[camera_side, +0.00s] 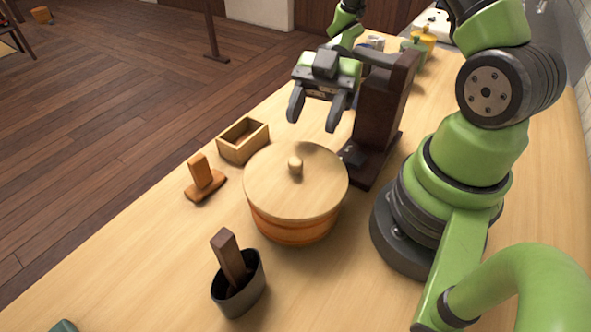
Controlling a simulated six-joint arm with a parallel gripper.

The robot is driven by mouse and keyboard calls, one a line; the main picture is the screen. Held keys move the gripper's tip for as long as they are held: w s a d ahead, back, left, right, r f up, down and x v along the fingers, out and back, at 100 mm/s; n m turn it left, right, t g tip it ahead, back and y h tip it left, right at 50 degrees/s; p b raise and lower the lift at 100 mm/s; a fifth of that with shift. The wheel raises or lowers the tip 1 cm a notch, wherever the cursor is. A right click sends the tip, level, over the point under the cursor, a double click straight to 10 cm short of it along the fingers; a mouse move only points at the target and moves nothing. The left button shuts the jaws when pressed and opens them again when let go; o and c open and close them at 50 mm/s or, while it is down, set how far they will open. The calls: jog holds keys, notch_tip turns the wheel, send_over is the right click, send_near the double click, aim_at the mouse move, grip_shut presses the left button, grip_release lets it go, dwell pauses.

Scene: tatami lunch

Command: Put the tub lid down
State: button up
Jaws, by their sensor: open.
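The tub lid (267,186) is a round pale wooden disc with a small knob on top. It lies on the wooden tub (294,231) and covers its mouth. The tub has an orange-brown band and stands on the table. My gripper (314,121) is open and empty, with its two dark fingers pointing down. In the picture it is above and slightly right of the knob, apart from the lid. The inside of the tub is hidden under the lid.
A dark wooden stand (378,112) rises right behind the tub. A small open wooden box (242,151), a wooden block on a brown base (203,180) and a dark cup holding a brown paddle (250,289) stand nearby. The front table (150,290) is mostly clear.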

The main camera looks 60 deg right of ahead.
aim_at(295, 160)
jog(key=x, duration=0.7)
jog(key=shift+a, duration=0.1)
grip_shut()
jog(key=shift+r, duration=0.1)
notch_tip(295, 160, up, 9)
jog(key=shift+f, duration=0.15)
jog(key=shift+w+r, duration=0.1)
jog(key=shift+r, duration=0.25)
jog(key=w+d+r+m+t+h, duration=0.3)
jog(key=w+m+t+h, duration=0.1)
jog(key=m+t, duration=0.3)
jog(key=w+d+r+m+t+h, duration=0.4)
jog(key=w+m+t, duration=0.3)
jog(key=m, duration=0.2)
jog(key=shift+r+m+t+h, duration=0.3)
jog(key=shift+r+m+h, duration=0.05)
jog(key=shift+m+h, duration=0.05)
